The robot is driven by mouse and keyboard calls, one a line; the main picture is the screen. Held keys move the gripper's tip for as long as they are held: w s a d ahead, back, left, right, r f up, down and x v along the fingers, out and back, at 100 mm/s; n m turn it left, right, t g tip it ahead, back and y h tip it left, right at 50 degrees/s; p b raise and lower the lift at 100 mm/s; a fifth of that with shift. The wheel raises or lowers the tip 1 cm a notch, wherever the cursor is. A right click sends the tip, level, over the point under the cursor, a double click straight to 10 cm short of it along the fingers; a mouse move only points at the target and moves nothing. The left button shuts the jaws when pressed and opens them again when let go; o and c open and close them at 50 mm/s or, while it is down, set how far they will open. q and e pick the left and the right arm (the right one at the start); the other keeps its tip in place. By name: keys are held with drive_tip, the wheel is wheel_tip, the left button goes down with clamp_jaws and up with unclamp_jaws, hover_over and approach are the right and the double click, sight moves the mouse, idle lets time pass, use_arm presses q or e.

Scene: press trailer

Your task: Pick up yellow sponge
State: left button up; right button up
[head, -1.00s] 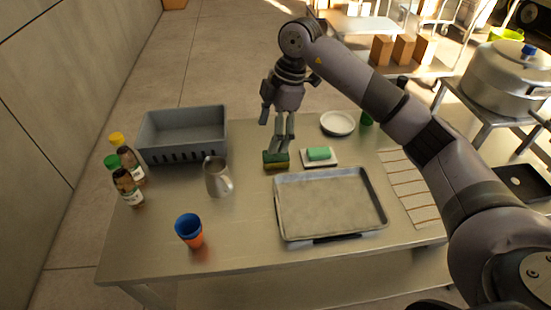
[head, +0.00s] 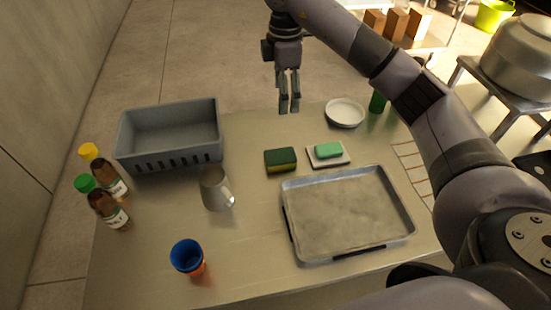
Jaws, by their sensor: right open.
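The yellow sponge (head: 281,160), with a dark green top and a yellow lower side, lies flat on the metal table, left of a small white dish with a green block. My right gripper (head: 289,108) hangs pointing down over the table's far edge, beyond the sponge and apart from it. Its fingers are apart with nothing between them. My left gripper is not in view.
A grey crate (head: 169,140), a metal pitcher (head: 215,188), a blue cup (head: 187,257) and two bottles (head: 104,205) stand to the left. A tray (head: 346,213) lies in front of the green block (head: 328,150). A white plate (head: 345,113) sits at the back right.

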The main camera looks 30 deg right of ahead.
wheel_tip(320, 180, down, 4)
drive_tip(key=b, duration=0.4)
hover_over(280, 155)
drive_tip(key=f, duration=1.2)
drive_tip(key=shift+s+d+f, duration=0.15)
drive_tip(key=shift+d+f, duration=0.05)
drive_tip(key=shift+f, duration=0.6)
drive_tip(key=shift+a+f, duration=0.1)
drive_tip(key=shift+f, duration=0.25)
wheel_tip(280, 155, down, 4)
drive_tip(key=shift+a+r+p, duration=0.1)
drive_tip(key=shift+r+p, duration=0.1)
drive_tip(key=shift+p, duration=0.7)
drive_tip(key=shift+f, duration=0.4)
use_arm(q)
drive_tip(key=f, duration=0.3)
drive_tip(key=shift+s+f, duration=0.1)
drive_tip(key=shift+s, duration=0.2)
use_arm(e)
drive_tip(key=shift+c, duration=0.2)
